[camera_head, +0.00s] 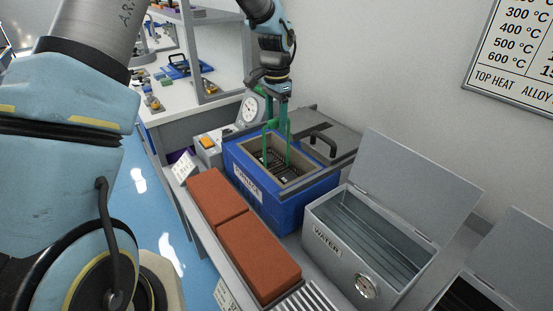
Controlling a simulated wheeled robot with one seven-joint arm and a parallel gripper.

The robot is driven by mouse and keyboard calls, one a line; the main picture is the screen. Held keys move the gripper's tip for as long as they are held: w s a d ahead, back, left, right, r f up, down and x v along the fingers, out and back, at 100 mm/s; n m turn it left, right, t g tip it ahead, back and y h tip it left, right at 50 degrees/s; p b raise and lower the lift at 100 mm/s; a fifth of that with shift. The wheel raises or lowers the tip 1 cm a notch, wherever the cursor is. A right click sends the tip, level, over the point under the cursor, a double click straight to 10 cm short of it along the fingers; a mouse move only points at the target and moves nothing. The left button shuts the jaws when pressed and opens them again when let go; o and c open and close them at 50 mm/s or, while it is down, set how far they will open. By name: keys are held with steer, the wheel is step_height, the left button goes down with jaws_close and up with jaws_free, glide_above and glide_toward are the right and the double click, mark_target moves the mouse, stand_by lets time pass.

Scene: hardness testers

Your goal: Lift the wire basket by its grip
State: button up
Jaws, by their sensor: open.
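The wire basket (268,160) sits inside the square opening of a blue box (262,199). Its dark mesh shows only in part below the rim. A green upright grip (266,137) rises from the basket above the opening. My gripper (277,114) points down from above, at the top of the grip. Its jaws are open. The fingers overlap the green grip in the picture, so I cannot tell whether they touch it or stand around it.
A grey lid with a black handle (323,143) lies right of the opening. A grey tank marked WATER (335,247) stands in front with its lid raised. Orange-brown bricks (258,255) lie left of it. A round dial (250,110) stands behind the box.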

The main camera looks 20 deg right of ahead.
steer(key=shift+f, duration=0.65)
jaws_close()
steer(key=shift+r, duration=0.1)
stand_by(0.8)
